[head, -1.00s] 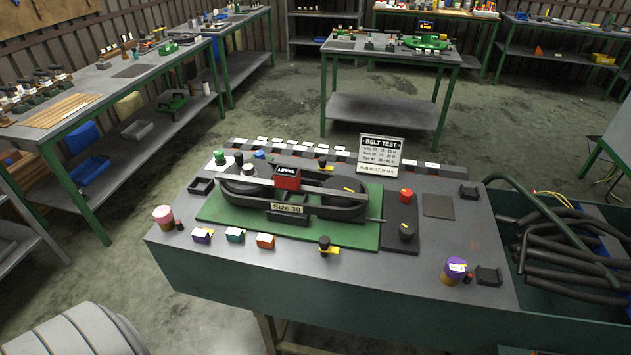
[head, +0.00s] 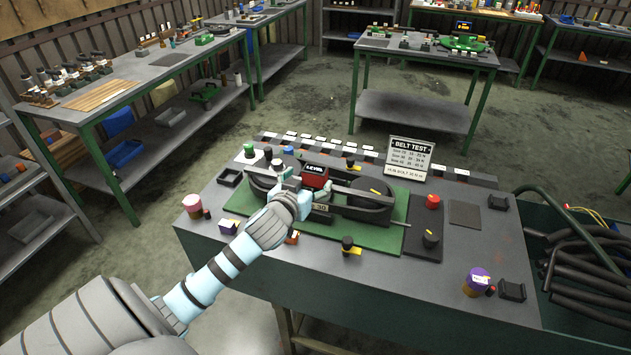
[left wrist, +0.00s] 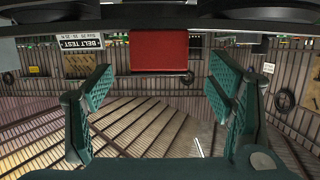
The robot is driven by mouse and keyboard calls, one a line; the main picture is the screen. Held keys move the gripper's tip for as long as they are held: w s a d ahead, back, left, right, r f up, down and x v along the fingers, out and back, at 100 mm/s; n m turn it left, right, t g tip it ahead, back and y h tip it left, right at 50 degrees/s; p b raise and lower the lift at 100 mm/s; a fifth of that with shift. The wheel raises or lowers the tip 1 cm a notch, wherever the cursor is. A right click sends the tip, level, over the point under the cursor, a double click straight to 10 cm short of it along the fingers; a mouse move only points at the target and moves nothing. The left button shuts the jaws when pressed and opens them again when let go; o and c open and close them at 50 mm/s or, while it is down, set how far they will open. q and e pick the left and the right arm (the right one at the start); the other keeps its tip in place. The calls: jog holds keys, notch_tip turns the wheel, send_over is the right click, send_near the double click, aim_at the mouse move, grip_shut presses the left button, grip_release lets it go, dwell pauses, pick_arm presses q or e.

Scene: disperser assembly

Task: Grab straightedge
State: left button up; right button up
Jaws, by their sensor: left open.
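The straightedge (head: 352,191) is a long grey bar lying across the tops of the two black pulleys on the green base (head: 378,238). A red and black block marked LEVEL (head: 315,177) sits at the bar's middle. My left gripper (head: 304,192) is at the near side of this block and hides part of the bar. In the left wrist view, the open fingers (left wrist: 160,90) stand apart, with the red block (left wrist: 158,51) ahead between them and the dark bar (left wrist: 250,26) crossing above. Nothing is between the fingers' pads. My right gripper is not in view.
A BELT TEST sign (head: 409,158) stands behind the base. Small coloured blocks, a purple-topped jar (head: 477,282) and a pink-topped jar (head: 192,206) stand near the table's front. A bin of black hoses (head: 590,265) is at the right.

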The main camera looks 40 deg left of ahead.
aim_at(312, 177)
pick_arm(q)
jog(key=x, duration=0.6)
jog(key=shift+d, duration=0.1)
grip_shut()
